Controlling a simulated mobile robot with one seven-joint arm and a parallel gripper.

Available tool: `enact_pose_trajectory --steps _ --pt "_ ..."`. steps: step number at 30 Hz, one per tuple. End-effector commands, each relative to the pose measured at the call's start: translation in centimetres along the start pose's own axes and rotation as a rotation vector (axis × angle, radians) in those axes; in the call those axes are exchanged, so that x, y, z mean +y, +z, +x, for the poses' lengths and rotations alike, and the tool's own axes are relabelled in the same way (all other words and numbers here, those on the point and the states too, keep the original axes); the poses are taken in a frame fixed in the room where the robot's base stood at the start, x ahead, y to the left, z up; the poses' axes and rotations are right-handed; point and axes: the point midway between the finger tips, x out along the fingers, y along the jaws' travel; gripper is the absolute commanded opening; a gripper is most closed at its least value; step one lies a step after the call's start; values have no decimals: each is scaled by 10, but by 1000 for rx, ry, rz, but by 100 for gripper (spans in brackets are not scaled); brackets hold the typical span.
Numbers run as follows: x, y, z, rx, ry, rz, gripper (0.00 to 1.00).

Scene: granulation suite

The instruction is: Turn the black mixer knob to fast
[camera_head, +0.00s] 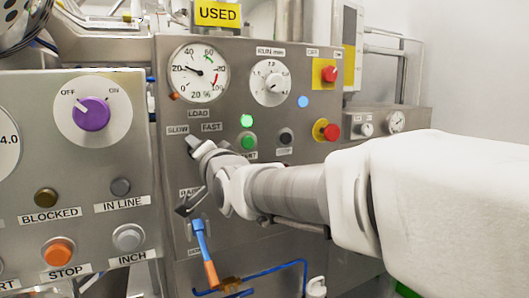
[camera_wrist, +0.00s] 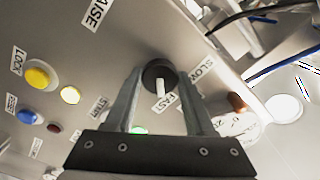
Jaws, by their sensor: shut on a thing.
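The black mixer knob (camera_wrist: 156,70) shows in the wrist view as a round black disc with a white pointer. Its pointer lies toward the FAST label (camera_wrist: 173,115), with the SLOW label (camera_wrist: 201,77) off to the right. My gripper (camera_wrist: 160,76) has one finger on each side of the knob and is shut on it. In the head view my gripper (camera_head: 194,143) is at the grey panel, just under the SLOW (camera_head: 177,130) and FAST (camera_head: 212,127) labels. It hides the knob there.
The grey panel (camera_head: 230,190) also bears a load dial (camera_head: 198,72), a lit green lamp (camera_head: 247,121) and a red button on yellow (camera_head: 326,130). A blue-handled lever (camera_head: 199,240) is below my gripper. A purple switch (camera_head: 91,114) is on the left panel.

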Motion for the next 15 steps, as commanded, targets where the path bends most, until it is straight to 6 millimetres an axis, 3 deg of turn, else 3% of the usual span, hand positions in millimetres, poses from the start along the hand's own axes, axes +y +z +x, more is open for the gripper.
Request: enact_pose_trajectory --steps 11,12,15 --pt "0 0 0 0 0 7 0" --pt "0 0 0 0 0 7 60" --pt "0 0 0 0 0 6 78"
